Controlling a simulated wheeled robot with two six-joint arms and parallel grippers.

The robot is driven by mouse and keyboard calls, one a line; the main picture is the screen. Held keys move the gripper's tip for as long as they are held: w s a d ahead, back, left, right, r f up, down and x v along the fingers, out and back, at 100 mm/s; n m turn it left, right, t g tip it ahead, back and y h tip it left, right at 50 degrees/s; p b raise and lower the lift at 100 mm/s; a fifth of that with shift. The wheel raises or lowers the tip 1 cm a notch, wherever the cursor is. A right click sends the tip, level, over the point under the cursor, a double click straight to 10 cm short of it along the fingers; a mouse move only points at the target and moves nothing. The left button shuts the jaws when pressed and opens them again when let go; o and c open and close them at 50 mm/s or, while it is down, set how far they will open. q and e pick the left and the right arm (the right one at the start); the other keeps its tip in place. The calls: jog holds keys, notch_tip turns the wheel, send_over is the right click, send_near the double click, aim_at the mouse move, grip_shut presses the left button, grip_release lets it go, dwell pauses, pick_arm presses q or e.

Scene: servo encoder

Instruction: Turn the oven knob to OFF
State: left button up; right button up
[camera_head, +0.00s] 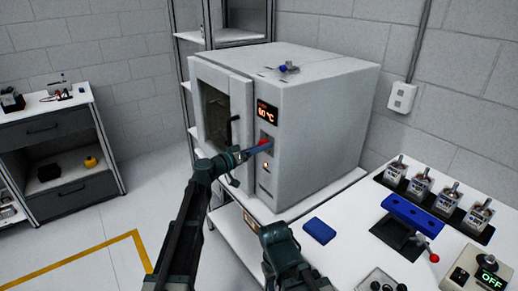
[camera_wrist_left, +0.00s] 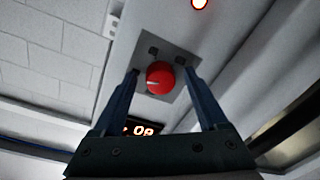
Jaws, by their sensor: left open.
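The oven (camera_head: 320,110) is a white box on a white table, with a dark window in its door and an orange lit display (camera_head: 267,113). Its red knob (camera_head: 264,142) sits on a grey plate below the display. In the left wrist view the red knob (camera_wrist_left: 160,78) lies between the two fingers, with a pale mark on its face. My left gripper (camera_head: 256,149) is at the knob, open, its blue fingers (camera_wrist_left: 158,90) on either side; contact cannot be told. My right arm shows at the bottom, but its gripper fingers cannot be made out.
A blue block (camera_head: 319,230) lies on the table right of the oven. A blue fixture with a red-tipped lever (camera_head: 412,214), several metal-topped units and a box reading OFF (camera_head: 490,280) stand at the right. A cabinet (camera_head: 60,135) stands far left. The floor between is clear.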

pick_arm(q)
grip_shut()
dwell(0.3)
jog(key=n, duration=0.4)
jog(key=n+p, duration=0.1)
jog(key=n, duration=0.4)
jog(key=n+g, duration=0.1)
jog(key=n, duration=0.3)
jog(key=shift+r+p, duration=0.25)
jog(key=shift+p, duration=0.15)
jog(key=shift+n, duration=0.3)
dwell(0.4)
